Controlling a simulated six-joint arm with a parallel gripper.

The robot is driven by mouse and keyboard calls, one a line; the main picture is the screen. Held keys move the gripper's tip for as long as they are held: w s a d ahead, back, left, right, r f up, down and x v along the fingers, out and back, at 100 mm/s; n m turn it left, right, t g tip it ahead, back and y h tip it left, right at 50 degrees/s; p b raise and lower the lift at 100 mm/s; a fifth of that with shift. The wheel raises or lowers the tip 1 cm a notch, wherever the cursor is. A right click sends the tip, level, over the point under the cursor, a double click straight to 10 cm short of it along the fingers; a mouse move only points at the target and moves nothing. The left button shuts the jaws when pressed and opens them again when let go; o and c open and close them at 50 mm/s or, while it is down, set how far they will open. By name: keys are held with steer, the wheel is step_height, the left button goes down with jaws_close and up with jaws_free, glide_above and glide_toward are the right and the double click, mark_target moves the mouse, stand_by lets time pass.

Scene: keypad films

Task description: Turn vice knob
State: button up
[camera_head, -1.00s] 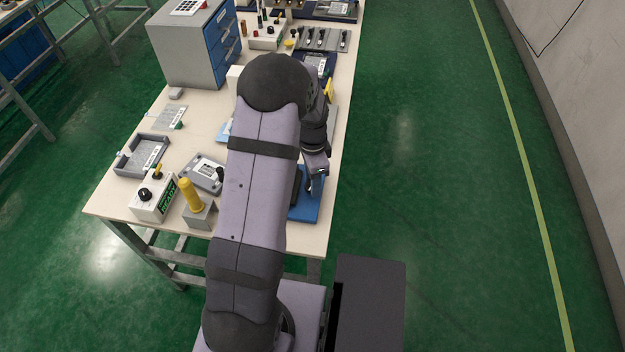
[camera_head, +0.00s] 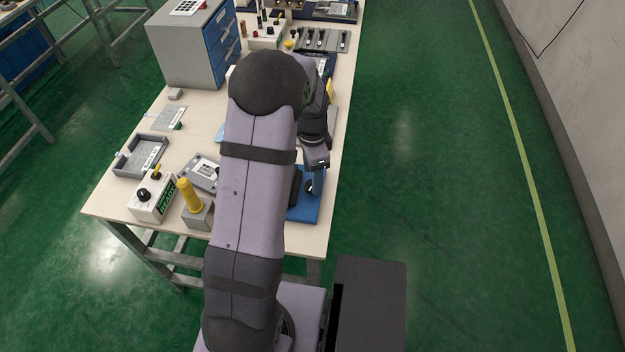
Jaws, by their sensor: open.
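A blue vice (camera_head: 306,210) stands at the right front edge of the workbench, partly hidden behind my arm. A small dark round part, which looks like its knob (camera_head: 309,186), shows on it beside my gripper. My gripper (camera_head: 316,183) points down over the vice, close to this dark part, with its jaws open. The fingers are small here, and I cannot tell whether they touch the knob or stand around it. Nothing is seen held.
A yellow-handled device (camera_head: 190,195), a white control box (camera_head: 152,198) and a grey tray (camera_head: 140,157) stand on the bench (camera_head: 120,200) left of my arm. A grey cabinet with blue drawers (camera_head: 190,45) is farther back. Open floor lies to the right.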

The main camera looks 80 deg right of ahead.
steer(key=shift+r+b, duration=0.45)
steer(key=shift+r, duration=1.85)
steer(key=n, duration=0.4)
steer(key=shift+d, duration=0.35)
steer(key=a+f+n, duration=0.2)
steer(key=a, duration=0.1)
steer(key=a+f+n, duration=0.1)
steer(key=a+n, duration=0.1)
steer(key=shift+w+a+f+y, duration=0.1)
steer(key=shift+f+y, duration=0.15)
steer(key=shift+y, duration=0.15)
steer(key=w+a+r+n, duration=0.2)
steer(key=w+a+n, duration=0.5)
steer(key=a, duration=0.6)
steer(key=w+a+r+n, duration=0.1)
steer(key=w+a+n, duration=0.7)
steer(key=a, duration=0.5)
steer(key=w+a+r+n, duration=0.2)
steer(key=w+a+n, duration=0.5)
steer(key=a, duration=0.6)
steer(key=shift+w+r+n+h, duration=0.3)
steer(key=shift+w+r+h, duration=0.1)
steer(key=shift+w, duration=0.4)
